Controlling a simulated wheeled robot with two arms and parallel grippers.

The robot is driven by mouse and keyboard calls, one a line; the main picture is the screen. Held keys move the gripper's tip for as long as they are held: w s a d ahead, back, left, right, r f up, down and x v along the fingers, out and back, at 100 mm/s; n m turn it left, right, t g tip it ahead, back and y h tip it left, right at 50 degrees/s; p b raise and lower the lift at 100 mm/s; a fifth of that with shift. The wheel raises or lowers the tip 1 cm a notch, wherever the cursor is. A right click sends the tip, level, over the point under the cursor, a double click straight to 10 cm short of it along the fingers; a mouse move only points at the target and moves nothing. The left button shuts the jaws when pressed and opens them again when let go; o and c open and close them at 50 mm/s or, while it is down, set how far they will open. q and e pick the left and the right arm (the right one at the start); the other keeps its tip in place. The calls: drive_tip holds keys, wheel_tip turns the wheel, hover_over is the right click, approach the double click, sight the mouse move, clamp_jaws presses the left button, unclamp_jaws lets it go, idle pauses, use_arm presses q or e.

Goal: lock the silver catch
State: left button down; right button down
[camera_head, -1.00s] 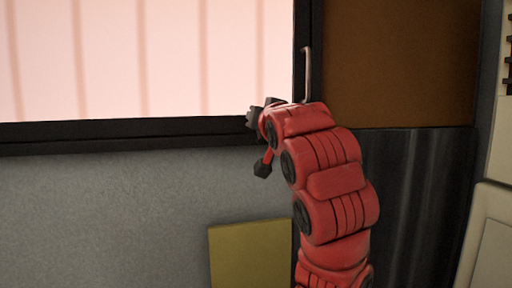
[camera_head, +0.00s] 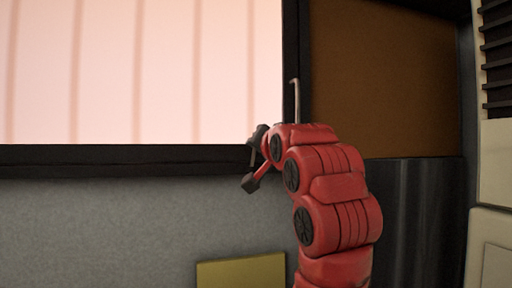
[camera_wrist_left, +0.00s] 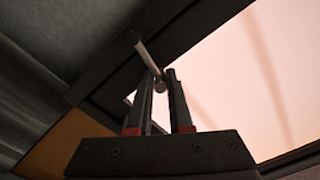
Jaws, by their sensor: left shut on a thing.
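The silver catch (camera_head: 296,100) is a thin bar on the black window frame. In the head view it stands upright, and its lower part is hidden behind my red left arm. In the left wrist view the catch (camera_wrist_left: 150,58) runs slanted down to the fingertips. My left gripper (camera_wrist_left: 159,84) is shut on the end of the catch, between its two dark fingers. My right gripper is in neither view.
A bright window pane (camera_head: 150,75) fills the upper left, edged by the black frame (camera_head: 120,160). A brown panel (camera_head: 385,80) is right of the frame. A grey wall (camera_head: 110,225) and a yellow panel (camera_head: 240,272) are below. A pale vented unit (camera_head: 497,160) stands at far right.

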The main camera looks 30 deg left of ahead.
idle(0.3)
use_arm(q)
drive_tip(key=c, duration=0.8)
unclamp_jaws()
drive_tip(key=shift+c, duration=0.2)
drive_tip(key=v, duration=1.7)
drive_tip(key=shift+d+p, duration=0.2)
drive_tip(key=shift+p, duration=0.1)
